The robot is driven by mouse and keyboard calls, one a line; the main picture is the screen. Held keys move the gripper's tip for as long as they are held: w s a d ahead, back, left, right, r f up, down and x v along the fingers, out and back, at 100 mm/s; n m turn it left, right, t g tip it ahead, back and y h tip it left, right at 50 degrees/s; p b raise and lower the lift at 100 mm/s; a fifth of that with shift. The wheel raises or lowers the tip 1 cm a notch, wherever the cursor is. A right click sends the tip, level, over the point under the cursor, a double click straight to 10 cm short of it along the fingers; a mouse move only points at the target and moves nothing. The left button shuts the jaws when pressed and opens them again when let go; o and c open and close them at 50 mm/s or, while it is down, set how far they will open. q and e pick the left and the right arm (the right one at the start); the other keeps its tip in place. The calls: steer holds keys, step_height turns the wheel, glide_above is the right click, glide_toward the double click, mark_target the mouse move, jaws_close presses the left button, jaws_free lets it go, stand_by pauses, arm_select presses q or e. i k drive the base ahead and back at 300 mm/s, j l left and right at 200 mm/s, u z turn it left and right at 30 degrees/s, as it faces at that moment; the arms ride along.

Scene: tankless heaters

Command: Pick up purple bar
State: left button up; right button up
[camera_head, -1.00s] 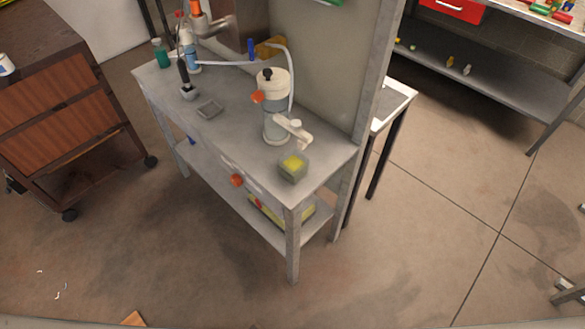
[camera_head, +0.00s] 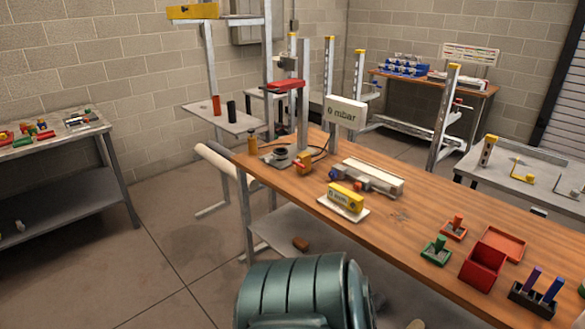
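A purple bar (camera_head: 532,278) stands upright in a black holder (camera_head: 530,300) near the right end of the wooden workbench (camera_head: 410,230), at the lower right of the head view. A blue bar (camera_head: 553,289) stands beside it to the right in the same holder. Neither of my grippers shows in the head view.
An open red box (camera_head: 483,267) sits just left of the holder, with small green and red blocks beyond it. Open floor (camera_head: 170,260) lies to the left.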

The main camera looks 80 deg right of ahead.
mark_target(534, 276)
steer(key=k+j+z, duration=0.1)
steer(key=z, duration=0.3)
steer(key=k+z, duration=0.2)
steer(key=z, duration=0.2)
steer(key=k+z, duration=0.15)
steer(key=z, duration=0.25)
steer(key=k+z, duration=0.15)
steer(key=z, duration=0.25)
